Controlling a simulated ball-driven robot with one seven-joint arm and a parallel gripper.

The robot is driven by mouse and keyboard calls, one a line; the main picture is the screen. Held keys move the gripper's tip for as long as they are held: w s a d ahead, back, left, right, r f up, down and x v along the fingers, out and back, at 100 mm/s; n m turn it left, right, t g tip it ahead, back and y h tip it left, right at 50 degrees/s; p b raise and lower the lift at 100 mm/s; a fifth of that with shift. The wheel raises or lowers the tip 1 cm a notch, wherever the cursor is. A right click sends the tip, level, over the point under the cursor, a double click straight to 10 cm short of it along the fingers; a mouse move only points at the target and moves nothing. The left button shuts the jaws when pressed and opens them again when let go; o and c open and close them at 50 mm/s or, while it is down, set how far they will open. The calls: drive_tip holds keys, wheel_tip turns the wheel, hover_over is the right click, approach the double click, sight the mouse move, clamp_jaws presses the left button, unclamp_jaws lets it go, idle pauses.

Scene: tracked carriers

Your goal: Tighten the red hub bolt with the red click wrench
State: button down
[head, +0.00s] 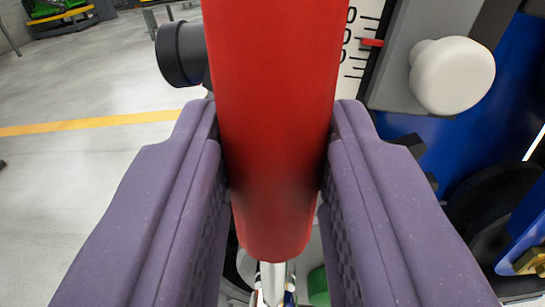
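The red click wrench (275,110) fills the middle of the head view. Its thick red handle runs from the top edge down to a rounded end, and a silver shaft (272,284) shows below it. My gripper (272,160) has its two purple fingers pressed against the left and right sides of the red handle, so it is shut on the wrench. The wrench's upper end is out of frame. I cannot make out the red hub bolt in this view.
A white knob (452,75) on a grey plate and a scale with a red pointer (372,43) are at the upper right, by a blue panel (418,128). A dark cylinder (181,54) is left of the handle. Open grey floor with a yellow line (90,124) lies left.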

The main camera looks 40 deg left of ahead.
drive_tip(key=shift+w+d+m+b, duration=0.3)
drive_tip(key=shift+w+d+m, duration=0.1)
drive_tip(key=shift+d+m, duration=0.2)
drive_tip(key=shift+f, duration=0.1)
drive_tip(key=shift+w+d+f+m+b, duration=0.1)
drive_tip(key=shift+w+d+m+b, duration=0.15)
drive_tip(key=shift+d+m+b, duration=0.15)
drive_tip(key=shift+a, duration=0.1)
drive_tip(key=shift+s+a+n, duration=0.1)
drive_tip(key=shift+s+n, duration=0.05)
drive_tip(key=shift+n, duration=0.15)
